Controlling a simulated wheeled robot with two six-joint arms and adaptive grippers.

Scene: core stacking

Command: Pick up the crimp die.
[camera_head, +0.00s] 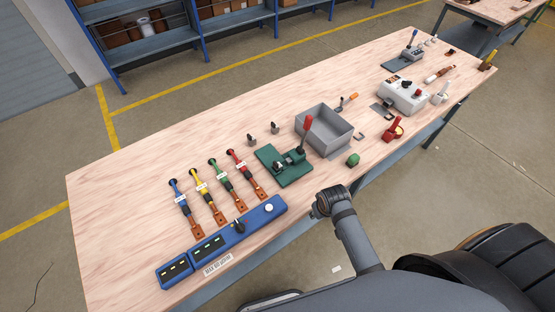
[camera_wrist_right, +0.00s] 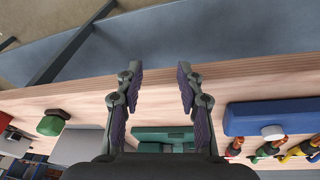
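No part is labelled as the crimp die. Two small dark grey upright pieces stand on the table behind the green hand press (camera_head: 287,170), a left piece (camera_head: 251,140) and a right piece (camera_head: 275,128); I cannot tell whether either is the die. The press has a red lever and its green base shows in the right wrist view (camera_wrist_right: 165,137). My right gripper (camera_wrist_right: 159,72) is open and empty, its fingers pointing toward the table's front edge. In the head view only my right arm's wrist shows, by that edge. My left gripper is not in view.
A grey open bin (camera_head: 324,132) stands right of the press, with a green ball-like part (camera_head: 352,159) in front. A blue control box (camera_head: 222,240) and several coloured cables with brown lugs lie left. The table's back left (camera_head: 120,190) is clear.

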